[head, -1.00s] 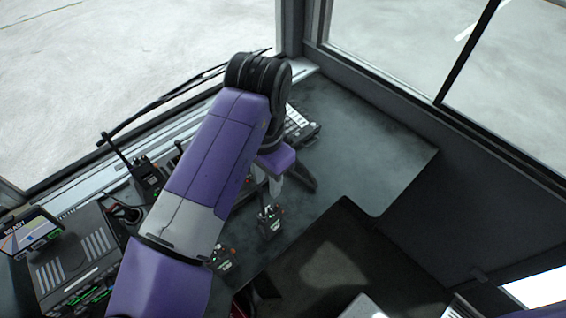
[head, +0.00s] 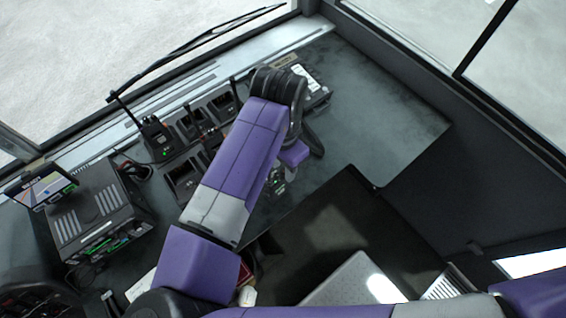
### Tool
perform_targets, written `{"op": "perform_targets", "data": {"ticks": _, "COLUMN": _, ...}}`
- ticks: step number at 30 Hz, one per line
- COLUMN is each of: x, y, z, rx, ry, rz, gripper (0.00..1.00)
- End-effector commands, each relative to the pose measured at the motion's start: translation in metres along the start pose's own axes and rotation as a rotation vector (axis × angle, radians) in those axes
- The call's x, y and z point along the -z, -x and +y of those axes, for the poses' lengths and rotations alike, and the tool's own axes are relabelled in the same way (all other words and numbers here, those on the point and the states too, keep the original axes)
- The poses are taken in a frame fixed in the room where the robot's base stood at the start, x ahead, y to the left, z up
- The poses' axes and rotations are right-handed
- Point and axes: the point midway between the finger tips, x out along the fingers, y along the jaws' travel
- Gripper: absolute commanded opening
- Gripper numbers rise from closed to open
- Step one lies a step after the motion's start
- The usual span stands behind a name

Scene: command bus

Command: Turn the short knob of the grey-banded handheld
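A small dark handheld (head: 278,182) with a green light stands on the dark console, partly hidden by my wrist and forearm. I cannot make out a grey band or a short knob on it. My gripper (head: 294,170) is close above and beside this handheld, below the purple wrist. Its fingers are mostly hidden, and I cannot tell whether they touch anything. Another handheld (head: 158,138) with a long antenna and a green light stands at the left, well away from my gripper.
Empty-looking charger cradles (head: 184,178) lie left of my forearm. A keypad unit (head: 307,82) sits behind my wrist. A radio box (head: 100,210) and a tilted screen (head: 42,186) stand at the left. The console is bare at the right (head: 385,125).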

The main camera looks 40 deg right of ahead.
Motion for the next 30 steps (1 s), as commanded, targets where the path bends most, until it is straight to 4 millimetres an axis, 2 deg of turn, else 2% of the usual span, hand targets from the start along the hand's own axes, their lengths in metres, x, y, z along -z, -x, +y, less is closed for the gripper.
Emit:
{"op": "perform_targets", "data": {"ticks": 5, "x": 0.0001, "y": 0.0, "z": -0.0001, "rx": 0.0, "ry": 0.0, "rz": 0.0, "gripper": 0.33}}
{"op": "perform_targets", "data": {"ticks": 10, "x": 0.0001, "y": 0.0002, "z": -0.0001, "rx": 0.0, "ry": 0.0, "rz": 0.0, "gripper": 0.0}}
{"op": "perform_targets", "data": {"ticks": 17, "x": 0.0003, "y": 0.0006, "z": -0.0001, "rx": 0.0, "ry": 0.007, "rz": 0.001, "gripper": 0.0}}
{"op": "perform_targets", "data": {"ticks": 24, "x": 0.0003, "y": 0.0012, "z": -0.0002, "rx": 0.0, "ry": 0.121, "rz": 0.007, "gripper": 0.0}}
{"op": "perform_targets", "data": {"ticks": 30, "x": -0.0001, "y": 0.0007, "z": -0.0005, "rx": 0.001, "ry": 0.119, "rz": 0.006, "gripper": 0.0}}
